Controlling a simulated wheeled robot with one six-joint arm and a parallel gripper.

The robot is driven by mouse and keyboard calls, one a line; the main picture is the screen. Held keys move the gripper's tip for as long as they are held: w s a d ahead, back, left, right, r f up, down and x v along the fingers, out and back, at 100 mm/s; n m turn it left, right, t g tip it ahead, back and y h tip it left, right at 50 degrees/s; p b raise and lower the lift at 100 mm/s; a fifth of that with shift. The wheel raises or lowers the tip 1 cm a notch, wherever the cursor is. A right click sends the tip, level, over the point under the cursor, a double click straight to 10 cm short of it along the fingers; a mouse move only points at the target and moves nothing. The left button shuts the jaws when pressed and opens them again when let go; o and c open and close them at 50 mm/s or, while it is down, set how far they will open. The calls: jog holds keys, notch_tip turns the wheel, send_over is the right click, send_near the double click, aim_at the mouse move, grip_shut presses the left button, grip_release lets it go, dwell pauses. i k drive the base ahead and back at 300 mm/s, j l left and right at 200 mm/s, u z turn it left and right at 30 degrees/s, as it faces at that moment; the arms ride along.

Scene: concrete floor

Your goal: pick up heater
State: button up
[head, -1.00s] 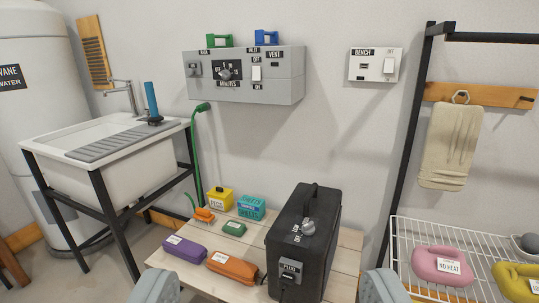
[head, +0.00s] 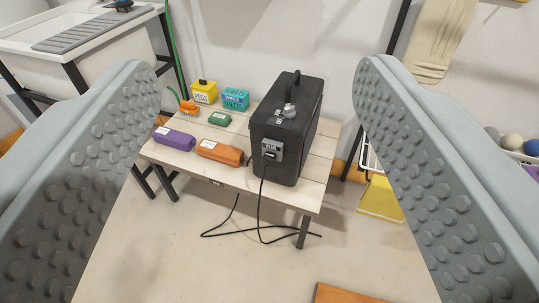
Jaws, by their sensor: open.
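A black box-shaped unit (head: 282,130) stands upright on a small wooden bench (head: 190,170), at its right part. It has a top handle, a silver knob and a grey panel marked PLUG with a black cord. It appears to be the heater, though no label says so. My gripper (head: 257,68) is open and empty, its grey studded fingers wide apart at the left and right of the picture. The unit shows between them, farther away, and I see no contact.
Purple (head: 174,138) and orange (head: 219,152) cases lie left of the unit, with a yellow box (head: 204,92) and teal box (head: 235,99) behind. The cord (head: 262,235) loops on the floor. A sink (head: 90,60) stands back left. A yellow object (head: 380,200) is right of the bench.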

aim_at(291, 140)
jog(key=k, duration=0.2)
jog(key=k+z, duration=0.35)
jog(key=k+l+z, duration=0.1)
jog(key=z, duration=0.3)
jog(key=i+j+z, duration=0.1)
jog(key=j, duration=0.2)
jog(key=i+j+z, duration=0.25)
jog(key=j, duration=0.45)
jog(key=i+j+z, duration=0.25)
jog(key=j, duration=0.5)
jog(key=i+j, duration=0.15)
jog(key=j, duration=0.25)
jog(key=i+j, duration=0.15)
jog(key=j, duration=0.25)
jog(key=i+j, duration=0.15)
jog(key=j, duration=0.3)
jog(key=i+j, duration=0.15)
jog(key=j, duration=0.25)
